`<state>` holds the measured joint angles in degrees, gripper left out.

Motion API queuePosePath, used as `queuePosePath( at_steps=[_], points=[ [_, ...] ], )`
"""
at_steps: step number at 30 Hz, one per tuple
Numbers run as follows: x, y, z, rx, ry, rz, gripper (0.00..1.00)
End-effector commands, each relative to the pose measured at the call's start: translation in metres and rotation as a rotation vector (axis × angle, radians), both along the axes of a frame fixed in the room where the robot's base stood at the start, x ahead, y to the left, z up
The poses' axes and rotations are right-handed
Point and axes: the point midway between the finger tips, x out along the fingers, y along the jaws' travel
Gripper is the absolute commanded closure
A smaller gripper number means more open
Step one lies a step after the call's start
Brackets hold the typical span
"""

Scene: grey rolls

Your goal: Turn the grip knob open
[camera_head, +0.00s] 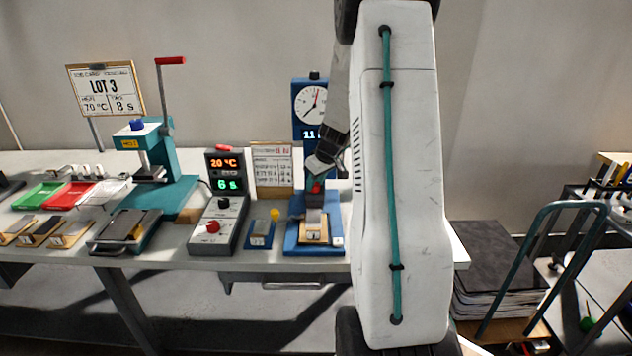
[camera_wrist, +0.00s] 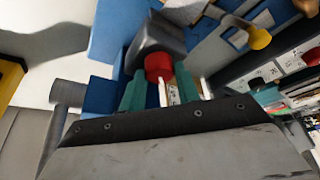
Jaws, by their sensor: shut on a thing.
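The blue tester (camera_head: 309,100) with a round dial stands at the right part of the bench. Its red grip knob (camera_head: 317,188) sits on the dark clamp head below the dial, partly covered by my arm. In the wrist view the red knob (camera_wrist: 158,66) shows between the two teal fingers of my gripper (camera_wrist: 160,86), beside the grey clamp block (camera_wrist: 161,36). My gripper is shut on the knob. A pale sample piece (camera_head: 313,225) is below the clamp on the tester's base. The knob's turn angle cannot be told.
A timer box (camera_head: 219,212) with a red dial and a small blue block (camera_head: 262,230) with a yellow knob stand left of the tester. A teal lever press (camera_head: 160,165) and coloured trays (camera_head: 68,196) are further left.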

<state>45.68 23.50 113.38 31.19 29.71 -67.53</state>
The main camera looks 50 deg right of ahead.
Motion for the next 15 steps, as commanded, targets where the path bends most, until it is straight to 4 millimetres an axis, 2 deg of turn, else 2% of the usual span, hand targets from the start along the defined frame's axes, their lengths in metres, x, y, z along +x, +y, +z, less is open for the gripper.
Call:
queuePosePath(
  at_steps=[2,3,5,15],
  points=[
    [0.0008,-0.0005,0.0010,-0.002,-0.002,0.000,0.91],
    [0.0008,-0.0005,0.0010,-0.002,-0.002,0.000,0.62],
    [0.0006,-0.0004,0.0008,-0.002,-0.001,0.000,0.46],
    [-0.0010,-0.0002,0.0038,-0.002,-0.001,0.000,0.46]
  ],
)
